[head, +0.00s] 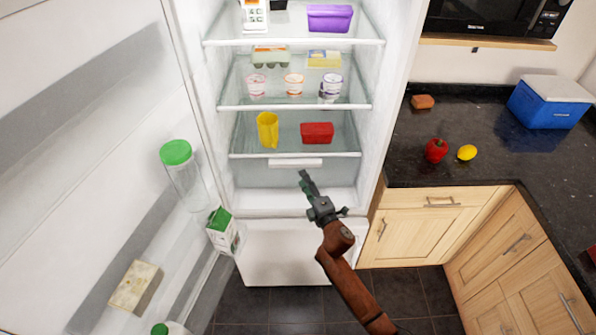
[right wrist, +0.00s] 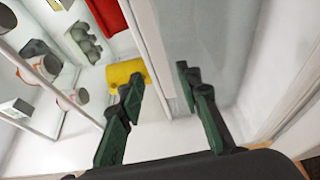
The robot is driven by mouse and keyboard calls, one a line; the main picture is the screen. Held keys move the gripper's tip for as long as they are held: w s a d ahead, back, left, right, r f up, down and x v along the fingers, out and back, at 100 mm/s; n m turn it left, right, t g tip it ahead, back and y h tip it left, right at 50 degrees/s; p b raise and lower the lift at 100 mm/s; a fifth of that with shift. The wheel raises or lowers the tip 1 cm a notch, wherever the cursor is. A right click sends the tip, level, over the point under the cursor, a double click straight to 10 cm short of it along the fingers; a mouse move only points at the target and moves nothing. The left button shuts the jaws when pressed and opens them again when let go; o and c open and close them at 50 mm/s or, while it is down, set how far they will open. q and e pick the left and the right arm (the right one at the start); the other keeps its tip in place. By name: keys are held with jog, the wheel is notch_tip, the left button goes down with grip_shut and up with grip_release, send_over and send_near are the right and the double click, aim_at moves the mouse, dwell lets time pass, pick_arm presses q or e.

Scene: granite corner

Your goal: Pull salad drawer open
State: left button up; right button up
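The salad drawer (head: 262,177) is a clear bin at the bottom of the open fridge, under the lowest glass shelf. Its white handle bar (head: 296,163) runs along the top of its front, and the drawer looks pushed in. My right gripper (head: 305,176) is in front of the drawer, just below the handle's right part. Contact with the handle cannot be told. My left gripper is out of view.
The lowest shelf (head: 245,155) holds a yellow cup (head: 267,129) and a red box (head: 316,132). The open fridge door on the left carries a green-lidded jar (head: 185,175) and a carton (head: 222,232). Cabinets (head: 412,238) stand close on the right.

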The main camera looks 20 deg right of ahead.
aim_at(296, 167)
jog(key=w, duration=0.4)
jog(key=w+b, duration=0.1)
jog(key=w, duration=0.1)
jog(key=shift+w+a+f, duration=0.1)
jog(key=shift+a, duration=0.25)
jog(key=c, duration=0.8)
grip_shut()
jog(key=shift+f, duration=0.1)
